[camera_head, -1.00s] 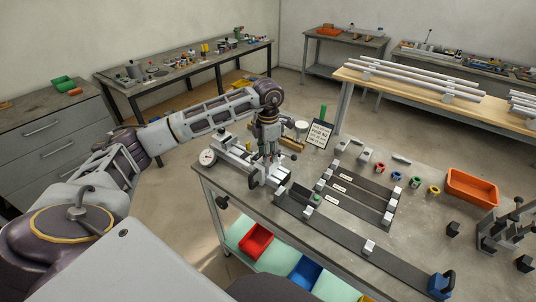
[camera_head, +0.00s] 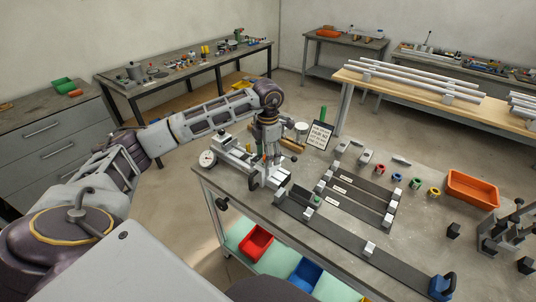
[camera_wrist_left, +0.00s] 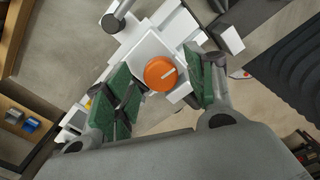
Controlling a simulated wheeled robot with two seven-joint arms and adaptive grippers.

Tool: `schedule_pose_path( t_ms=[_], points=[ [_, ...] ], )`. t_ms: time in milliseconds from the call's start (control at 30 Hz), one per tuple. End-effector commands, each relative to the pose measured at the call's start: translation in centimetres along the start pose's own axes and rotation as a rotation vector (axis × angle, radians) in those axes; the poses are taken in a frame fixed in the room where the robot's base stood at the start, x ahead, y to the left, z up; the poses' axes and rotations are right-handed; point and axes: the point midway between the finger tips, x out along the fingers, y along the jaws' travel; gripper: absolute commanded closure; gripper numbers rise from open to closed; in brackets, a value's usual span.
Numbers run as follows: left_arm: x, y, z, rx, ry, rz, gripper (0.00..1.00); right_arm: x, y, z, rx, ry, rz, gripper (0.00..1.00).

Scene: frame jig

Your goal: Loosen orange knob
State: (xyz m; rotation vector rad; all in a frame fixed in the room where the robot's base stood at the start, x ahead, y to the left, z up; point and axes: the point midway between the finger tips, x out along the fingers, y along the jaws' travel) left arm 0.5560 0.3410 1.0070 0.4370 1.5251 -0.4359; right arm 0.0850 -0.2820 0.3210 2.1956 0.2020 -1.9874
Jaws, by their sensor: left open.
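The orange knob (camera_wrist_left: 160,73) is round with a pale line across its face. It sits on a white block of the clamp fixture in the left wrist view. My left gripper (camera_wrist_left: 164,84) is open, with green-padded fingers on either side of the knob and visible gaps to it. In the head view my left gripper (camera_head: 268,155) points down over the white fixture (camera_head: 236,163) at the table's left end. The knob is hidden there behind the gripper. My right gripper is not in view.
The grey table (camera_head: 420,222) holds dark rails (camera_head: 325,232) with white blocks, several small coloured rings and an orange tray (camera_head: 472,188). A label card (camera_head: 320,135) stands behind the fixture. A dark grey stand (camera_head: 500,232) is at the right.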

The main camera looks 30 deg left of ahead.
Motion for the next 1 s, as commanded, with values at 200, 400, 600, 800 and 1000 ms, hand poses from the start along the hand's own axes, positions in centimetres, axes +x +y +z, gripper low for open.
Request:
schedule_pose_path(
  t_ms=[200,400,600,800,1000],
  points=[
    [-0.1,0.0,0.0,0.001,0.001,-0.001,0.45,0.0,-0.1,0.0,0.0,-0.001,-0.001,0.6],
    [-1.3,0.0,0.0,0.001,-0.001,-0.001,0.45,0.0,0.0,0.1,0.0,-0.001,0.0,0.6],
    [-3.7,0.0,0.1,0.001,-0.003,0.001,0.45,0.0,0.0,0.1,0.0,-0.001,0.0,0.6],
    [-6.7,0.0,0.1,0.0,-0.002,0.001,0.45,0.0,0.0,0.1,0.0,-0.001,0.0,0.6],
    [-9.5,0.0,0.1,0.001,-0.002,0.0,0.45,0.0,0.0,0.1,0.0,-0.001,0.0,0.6]
  ],
)
